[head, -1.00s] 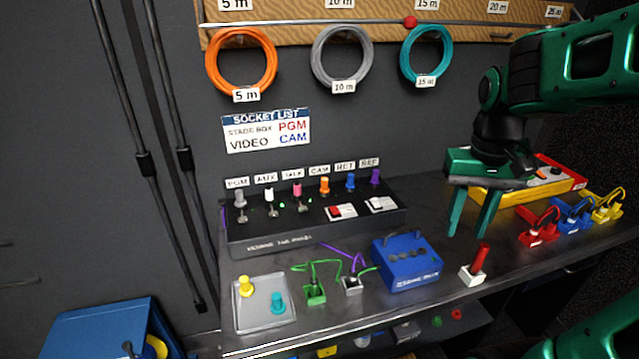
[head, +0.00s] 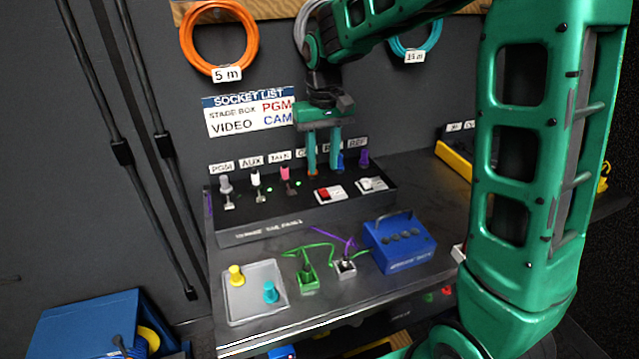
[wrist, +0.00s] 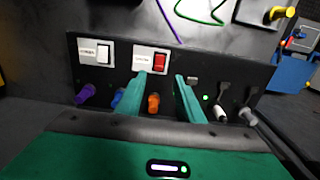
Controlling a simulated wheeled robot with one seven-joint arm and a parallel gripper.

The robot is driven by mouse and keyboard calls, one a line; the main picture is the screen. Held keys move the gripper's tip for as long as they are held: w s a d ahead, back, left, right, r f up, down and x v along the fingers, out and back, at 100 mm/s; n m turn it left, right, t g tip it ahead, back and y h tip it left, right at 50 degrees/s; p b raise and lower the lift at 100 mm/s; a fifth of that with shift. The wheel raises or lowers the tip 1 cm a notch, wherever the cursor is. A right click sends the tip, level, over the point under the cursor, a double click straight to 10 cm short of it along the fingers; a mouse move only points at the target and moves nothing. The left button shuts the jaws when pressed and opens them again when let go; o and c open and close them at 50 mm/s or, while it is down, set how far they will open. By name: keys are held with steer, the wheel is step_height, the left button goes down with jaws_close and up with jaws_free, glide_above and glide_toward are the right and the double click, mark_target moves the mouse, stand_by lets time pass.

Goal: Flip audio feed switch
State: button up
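A red rocker switch (head: 325,194) on a white plate and a white rocker switch (head: 374,184) sit on the sloped black panel (head: 260,232). The wrist view shows the red switch (wrist: 160,59) and the white switch (wrist: 103,39) too. Their labels are too small to read, so I cannot tell which is the audio feed. My gripper (head: 323,173) points down over the panel's back row, behind the red switch. My gripper (wrist: 163,78) is open in the wrist view, with the orange plug (wrist: 153,103) showing between its fingers and the red switch just beyond the fingertips.
Grey, white, pink and purple plugs (head: 364,158) stand along the panel's back row, near my fingers. In front are a grey tray (head: 256,306) with two plugs, green and white sockets with cables, and a blue box (head: 400,247). Cable coils hang on the wall above.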

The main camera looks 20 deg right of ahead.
mark_target(323, 190)
step_height(323, 190, down, 7)
steer(key=shift+d+f, duration=0.1)
steer(key=shift+f, duration=0.05)
stand_by(0.4)
jaws_close()
